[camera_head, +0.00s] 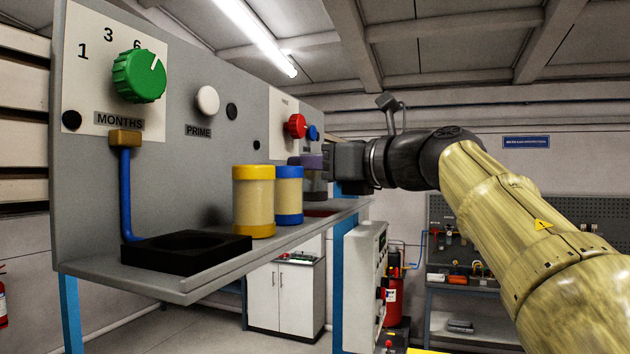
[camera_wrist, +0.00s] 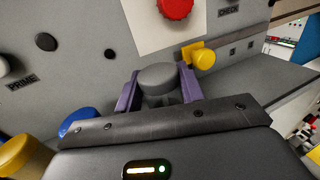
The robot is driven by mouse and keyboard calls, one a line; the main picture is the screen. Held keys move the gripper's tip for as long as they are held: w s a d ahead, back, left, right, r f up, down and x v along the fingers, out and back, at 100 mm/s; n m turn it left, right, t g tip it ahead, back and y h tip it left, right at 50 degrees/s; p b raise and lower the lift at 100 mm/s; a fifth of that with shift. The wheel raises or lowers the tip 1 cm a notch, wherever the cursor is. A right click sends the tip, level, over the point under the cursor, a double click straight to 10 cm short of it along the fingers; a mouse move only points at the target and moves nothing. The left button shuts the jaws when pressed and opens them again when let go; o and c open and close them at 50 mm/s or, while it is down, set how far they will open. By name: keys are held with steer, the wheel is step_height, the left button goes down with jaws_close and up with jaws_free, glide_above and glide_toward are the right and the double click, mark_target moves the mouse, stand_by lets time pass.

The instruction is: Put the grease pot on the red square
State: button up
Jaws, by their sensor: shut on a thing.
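My gripper (camera_head: 314,162) is shut on a grey-lidded pot (camera_head: 313,185), with its purple fingers on either side of the lid. In the wrist view the pot's grey lid (camera_wrist: 158,77) shows between the fingers. A yellow-lidded pot (camera_head: 253,200) and a blue-lidded pot (camera_head: 288,195) stand side by side on the shelf, left of my gripper. No label shows which pot is the grease pot. A red patch (camera_head: 320,212) shows on the shelf below the held pot, partly hidden. I cannot tell whether the held pot touches the shelf.
The grey shelf (camera_head: 205,276) runs along an upright panel (camera_head: 185,165) with knobs and buttons. A black block (camera_head: 186,250) with a blue hose lies at its near end. A yellow knob (camera_wrist: 204,58) sticks out of the panel near my gripper. The shelf right of it looks clear.

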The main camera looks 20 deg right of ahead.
steer(key=shift+f, duration=0.95)
steer(key=shift+f, duration=0.1)
steer(key=o, duration=1.1)
steer(key=shift+c, duration=0.2)
steer(key=shift+s, duration=0.1)
steer(key=shift+s+d+b, duration=0.25)
steer(key=shift+d+b, duration=0.05)
steer(key=shift+b, duration=0.15)
steer(key=b+v, duration=0.4)
steer(key=v, duration=0.7)
steer(key=shift+s, duration=0.1)
